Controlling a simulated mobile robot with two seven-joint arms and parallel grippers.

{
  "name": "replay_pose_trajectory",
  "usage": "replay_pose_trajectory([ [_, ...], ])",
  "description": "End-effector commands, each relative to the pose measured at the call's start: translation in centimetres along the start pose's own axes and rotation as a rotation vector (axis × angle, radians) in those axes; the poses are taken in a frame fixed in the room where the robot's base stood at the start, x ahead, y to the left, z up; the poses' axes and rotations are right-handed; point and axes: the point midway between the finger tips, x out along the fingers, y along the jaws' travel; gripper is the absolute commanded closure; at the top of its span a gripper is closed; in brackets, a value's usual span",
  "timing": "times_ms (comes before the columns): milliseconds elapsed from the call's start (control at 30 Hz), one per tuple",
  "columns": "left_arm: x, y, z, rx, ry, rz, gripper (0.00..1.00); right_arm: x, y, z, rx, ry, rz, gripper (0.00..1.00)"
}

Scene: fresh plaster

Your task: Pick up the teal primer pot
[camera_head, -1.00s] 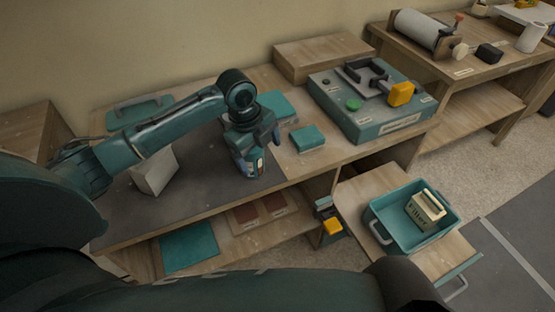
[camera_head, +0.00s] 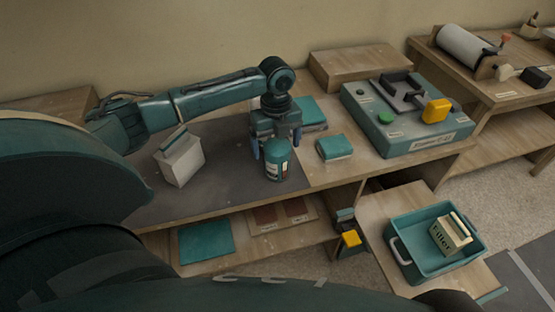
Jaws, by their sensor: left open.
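The teal primer pot (camera_head: 278,162) stands upright near the front edge of the dark mat (camera_head: 220,190) on the workbench. It has a rounded teal top and a pale label with a red mark. My left gripper (camera_head: 276,143) is open, pointing down just above and behind the pot. One finger shows on each side of the pot's top. I cannot tell whether the fingers touch it. The pot's top hides part of the space between the fingers. My right gripper is not in view.
A pale container (camera_head: 181,162) stands left on the mat. A teal block (camera_head: 334,147) lies right of the pot. A teal machine (camera_head: 408,120) with a yellow knob is further right. A teal bin (camera_head: 403,263) holds a filler box (camera_head: 450,234) at lower right.

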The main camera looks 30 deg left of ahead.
Motion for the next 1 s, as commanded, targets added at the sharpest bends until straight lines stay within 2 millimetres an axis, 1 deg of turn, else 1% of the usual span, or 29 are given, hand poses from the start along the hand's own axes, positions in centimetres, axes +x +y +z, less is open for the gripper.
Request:
replay_pose_trajectory([
  [200, 3.3, -0.2, -0.1, -0.001, 0.001, 0.003, 0.12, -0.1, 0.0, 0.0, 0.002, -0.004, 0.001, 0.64],
  [300, 4.4, -0.2, -0.1, 0.0, 0.002, 0.002, 0.12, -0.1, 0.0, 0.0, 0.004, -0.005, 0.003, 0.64],
  [400, 4.8, -0.2, -0.1, 0.001, 0.001, 0.001, 0.12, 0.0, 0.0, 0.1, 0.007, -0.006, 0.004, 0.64],
  [600, 4.8, -0.2, -0.1, 0.001, 0.0, 0.0, 0.12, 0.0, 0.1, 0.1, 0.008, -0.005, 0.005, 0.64],
  [1000, 4.8, -0.2, -0.1, 0.0, 0.0, 0.0, 0.45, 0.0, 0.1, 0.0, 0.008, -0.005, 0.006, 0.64],
])
